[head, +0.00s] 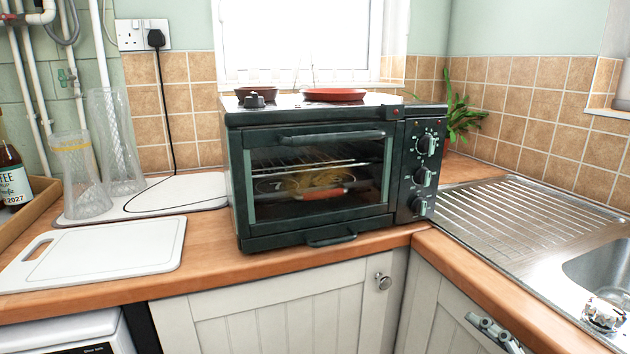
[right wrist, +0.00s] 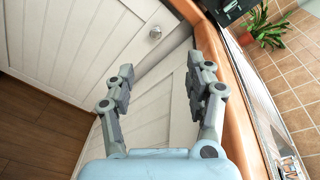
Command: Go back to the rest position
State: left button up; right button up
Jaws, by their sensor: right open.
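My right gripper (right wrist: 161,78) is open and empty in the right wrist view, its two grey fingers apart in front of the white cupboard doors, beside the wooden worktop edge. In the head view a grey part of the right gripper (head: 494,334) shows at the bottom right, in front of the cupboard below the sink side. My left gripper is in neither view.
A dark toaster oven (head: 318,220) stands on the wooden worktop (head: 215,255), with dishes on top. A white chopping board (head: 100,255) and glasses are left of it. A metal sink (head: 600,275) is at right. The worktop edge (right wrist: 232,110) runs close to my right gripper.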

jog(key=s+d+f+n+g+h, duration=0.2)
jog(key=s+f+n+g, duration=0.3)
jog(key=f, duration=0.8)
jog(key=s+d+f+n+g+h, duration=0.1)
jog(key=s+d+f+n+g, duration=0.1)
jog(key=s+f, duration=0.9)
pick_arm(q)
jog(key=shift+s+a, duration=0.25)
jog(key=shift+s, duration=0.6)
pick_arm(e)
jog(key=s+d+f+n+g+h, duration=0.1)
jog(key=s+d+f+n+g, duration=0.1)
jog(key=s+f+n, duration=0.6)
jog(key=s+d+f+n+g+h, duration=0.1)
jog(key=s+d+f+n+g, duration=0.2)
jog(key=s, duration=1.4)
notch_tip(320, 180, down, 7)
jog(key=n+g, duration=0.2)
jog(key=n, duration=0.3)
jog(key=shift+s+d+n+h, duration=0.2)
jog(key=shift+s+n+h, duration=0.1)
jog(key=shift+n+h, duration=0.1)
jog(key=shift+o, duration=0.4)
